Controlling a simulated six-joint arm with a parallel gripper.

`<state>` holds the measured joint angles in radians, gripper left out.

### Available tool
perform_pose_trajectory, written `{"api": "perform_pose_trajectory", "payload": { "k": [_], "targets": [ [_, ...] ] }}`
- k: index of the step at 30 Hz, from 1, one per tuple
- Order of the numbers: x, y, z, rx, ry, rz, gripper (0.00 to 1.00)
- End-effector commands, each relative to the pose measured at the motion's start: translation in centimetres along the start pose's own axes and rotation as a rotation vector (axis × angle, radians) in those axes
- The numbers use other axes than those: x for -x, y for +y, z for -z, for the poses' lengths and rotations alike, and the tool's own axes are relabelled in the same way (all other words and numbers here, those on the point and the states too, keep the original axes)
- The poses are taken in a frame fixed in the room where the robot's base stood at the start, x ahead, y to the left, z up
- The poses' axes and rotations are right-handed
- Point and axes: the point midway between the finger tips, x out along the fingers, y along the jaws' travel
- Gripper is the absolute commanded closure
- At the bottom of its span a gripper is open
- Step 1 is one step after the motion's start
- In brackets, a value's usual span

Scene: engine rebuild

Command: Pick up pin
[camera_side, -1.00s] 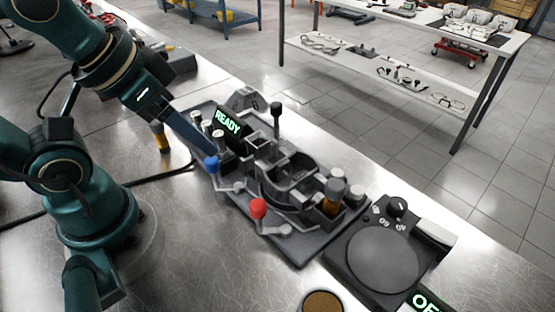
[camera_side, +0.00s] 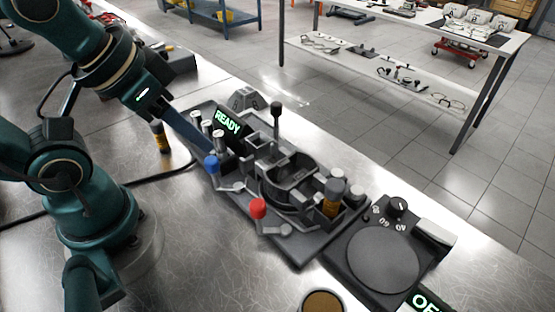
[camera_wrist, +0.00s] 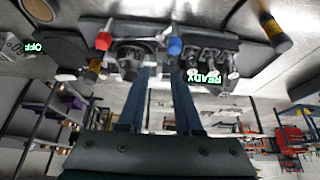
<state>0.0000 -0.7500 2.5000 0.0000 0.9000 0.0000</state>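Silver-topped upright cylinders (camera_side: 219,136) stand in a row beside the green READY display (camera_side: 227,122) on the dark fixture (camera_side: 300,248). One of them may be the pin; I cannot tell which part is the pin. My gripper (camera_side: 208,152) reaches in from the upper left, and its long blue fingers end near these cylinders and behind the blue-knobbed lever. In the wrist view, my gripper (camera_wrist: 163,72) shows two fingers apart with a gap between them, and nothing is clearly held. The fingertips overlap the fixture there, so contact cannot be judged.
A blue knob (camera_side: 211,164) and a red knob (camera_side: 258,208) sit on levers at the fixture's front. A black lever (camera_side: 276,112) stands tall behind. A yellow-banded bottle (camera_side: 160,138) stands left of the fingers. A round-plated device (camera_side: 382,258) lies right.

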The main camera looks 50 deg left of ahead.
Motion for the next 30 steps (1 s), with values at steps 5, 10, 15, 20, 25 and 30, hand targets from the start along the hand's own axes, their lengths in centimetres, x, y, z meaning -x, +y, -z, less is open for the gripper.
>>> {"api": "perform_pose_trajectory", "payload": {
  "k": [5,10,15,20,25,30],
  "targets": [
    [0.0,0.0,0.0,0.0,0.0,0.0,0.66],
    [0.2,0.0,0.1,-0.044,-0.001,0.0,0.66],
    [0.4,-0.8,2.1,-0.122,-0.055,0.017,0.66],
    [-0.9,-3.0,4.2,-0.133,-0.171,0.037,0.66],
    [-3.3,-6.2,5.5,-0.097,-0.311,0.038,0.66],
    [-5.8,-9.2,5.4,-0.022,-0.423,0.024,0.66]
  ]
}}
